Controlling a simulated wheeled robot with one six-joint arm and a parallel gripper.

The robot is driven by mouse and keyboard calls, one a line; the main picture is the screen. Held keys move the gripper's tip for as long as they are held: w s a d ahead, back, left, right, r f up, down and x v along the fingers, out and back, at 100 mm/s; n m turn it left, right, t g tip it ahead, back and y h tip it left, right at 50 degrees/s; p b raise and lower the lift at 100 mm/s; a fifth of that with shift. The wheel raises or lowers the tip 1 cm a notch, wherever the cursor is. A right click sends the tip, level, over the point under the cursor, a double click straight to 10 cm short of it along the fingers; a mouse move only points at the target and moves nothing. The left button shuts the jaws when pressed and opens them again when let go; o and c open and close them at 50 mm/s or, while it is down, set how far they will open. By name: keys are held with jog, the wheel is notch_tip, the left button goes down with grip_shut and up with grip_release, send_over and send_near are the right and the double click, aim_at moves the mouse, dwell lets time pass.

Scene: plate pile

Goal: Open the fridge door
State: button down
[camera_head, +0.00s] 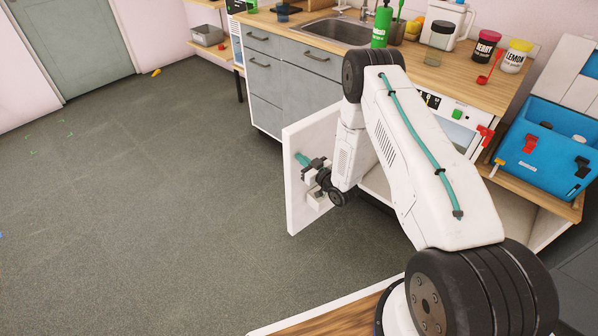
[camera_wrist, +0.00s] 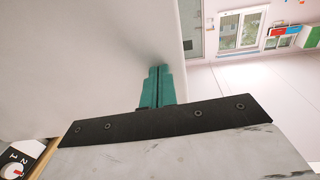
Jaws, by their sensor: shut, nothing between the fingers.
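The fridge door (camera_head: 296,208) is a white panel below the counter in the head view. It stands swung out from the cabinet front, with a pale opening partly visible to its right behind my arm. My gripper (camera_head: 301,159) is in front of the door's face, with its teal fingers pointing toward it. In the wrist view the fingers (camera_wrist: 157,84) are together and empty, close to the white door (camera_wrist: 80,60). I cannot tell whether they touch it. The door's handle is not visible.
The wooden counter (camera_head: 470,88) holds a sink (camera_head: 337,29), a green bottle (camera_head: 382,25) and jars (camera_head: 515,56). Grey drawers (camera_head: 310,92) stand left of the door. A blue box (camera_head: 545,140) sits on the right.

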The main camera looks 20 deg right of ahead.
aim_at(291, 152)
jog(key=x, duration=0.5)
jog(key=shift+w+a, duration=0.2)
jog(key=shift+a, duration=0.2)
